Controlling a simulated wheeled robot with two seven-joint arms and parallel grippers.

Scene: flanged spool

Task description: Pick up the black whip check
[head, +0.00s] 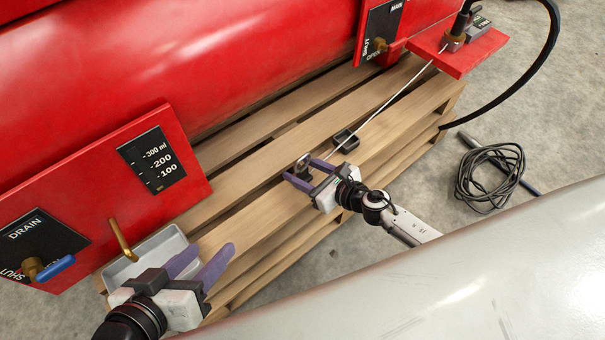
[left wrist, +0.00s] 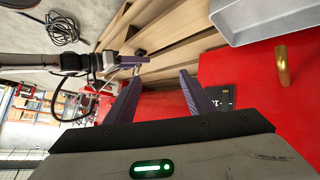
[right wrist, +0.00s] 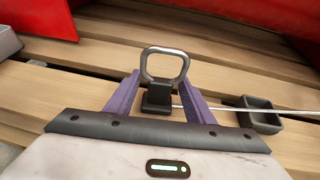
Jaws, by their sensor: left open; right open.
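The whip check has a grey metal loop (head: 302,164) with a black block below it, and a thin cable (head: 393,103) runs from there up to the red bracket at top right. In the right wrist view the loop (right wrist: 165,64) stands upright and the black block (right wrist: 157,97) lies between the fingers. My right gripper (head: 304,173) is open around the block; I cannot tell whether a finger touches it. It also shows in the right wrist view (right wrist: 160,80). My left gripper (head: 206,255) is open and empty near the grey tray; it also shows in the left wrist view (left wrist: 160,76).
A wooden pallet (head: 270,125) lies under a red tank (head: 200,60). A small open black box (head: 346,141) sits beside the cable. The grey tray (head: 150,253) is under a brass spout (head: 122,240). A black hose (head: 540,65) curves at right; a coiled cable (head: 487,180) lies on the floor.

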